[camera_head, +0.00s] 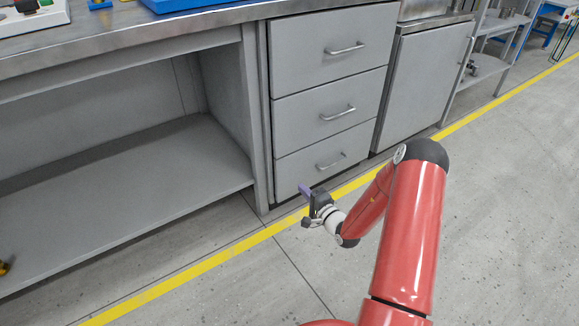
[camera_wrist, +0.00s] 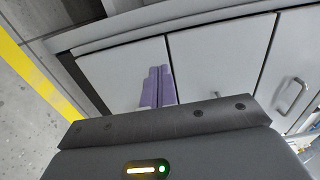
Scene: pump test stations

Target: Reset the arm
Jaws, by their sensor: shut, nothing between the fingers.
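My red arm reaches forward and low from the bottom right in the head view. My gripper (camera_head: 304,189) is at its far end, low in front of the bottom drawer of the grey drawer unit. In the wrist view my gripper (camera_wrist: 157,85) shows as two purple fingers side by side, pressed together with nothing between them. Behind the fingers is a pale grey cabinet front (camera_wrist: 215,60). I cannot tell how wide the gap is between the fingertips and the drawer front.
The grey drawer unit has three shut drawers; the top one (camera_head: 310,52) is largest. An open shelf bay (camera_head: 110,190) is left of it, a shut cabinet door (camera_head: 425,85) right. A blue tray (camera_head: 190,4) sits on the worktop. A yellow line (camera_head: 215,260) crosses clear floor.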

